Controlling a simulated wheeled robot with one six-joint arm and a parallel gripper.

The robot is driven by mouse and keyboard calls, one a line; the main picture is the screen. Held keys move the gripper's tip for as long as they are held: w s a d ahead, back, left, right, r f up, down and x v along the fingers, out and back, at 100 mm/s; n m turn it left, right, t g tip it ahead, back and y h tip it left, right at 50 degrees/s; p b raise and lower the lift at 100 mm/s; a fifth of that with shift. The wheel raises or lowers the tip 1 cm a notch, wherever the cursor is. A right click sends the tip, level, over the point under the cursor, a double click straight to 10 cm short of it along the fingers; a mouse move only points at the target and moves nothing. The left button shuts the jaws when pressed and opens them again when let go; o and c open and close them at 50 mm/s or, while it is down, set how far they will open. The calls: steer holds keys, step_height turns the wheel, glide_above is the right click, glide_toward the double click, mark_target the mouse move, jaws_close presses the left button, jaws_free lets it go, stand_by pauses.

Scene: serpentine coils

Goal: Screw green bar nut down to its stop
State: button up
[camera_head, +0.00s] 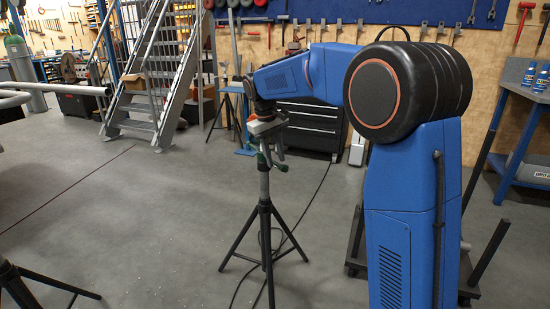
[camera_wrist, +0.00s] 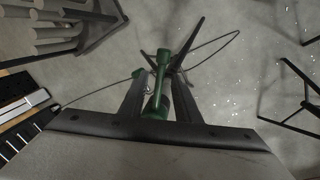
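A tripod stand (camera_head: 264,188) stands upright on the floor, with green fittings (camera_head: 281,168) near its top. My gripper (camera_head: 268,140) is over the stand's top in the head view and hides part of it. In the wrist view, the green bar nut (camera_wrist: 160,77) runs lengthwise between the two dark fingers of my gripper (camera_wrist: 158,74). Gaps show on both sides of the bar, so the fingers look open and apart from it. Another green piece shows by the left fingertip. The thread and the stop cannot be made out.
A dark cable (camera_head: 300,220) lies on the floor around the stand. A metal staircase (camera_head: 160,75) stands at the back left, a black drawer cabinet (camera_head: 312,125) behind my arm, and a blue workbench (camera_head: 525,90) at the right.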

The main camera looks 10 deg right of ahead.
steer(key=shift+f, duration=0.2)
jaws_close()
steer(key=shift+w+d+n, duration=0.2)
steer(key=shift+d+n, duration=0.4)
steer(key=shift+n, duration=0.2)
jaws_free()
steer(key=s+a+r, duration=0.1)
steer(key=a+r, duration=0.2)
steer(key=r, duration=1.4)
steer(key=shift+s, duration=0.25)
steer(key=shift+r, duration=0.1)
steer(key=shift+c, duration=0.3)
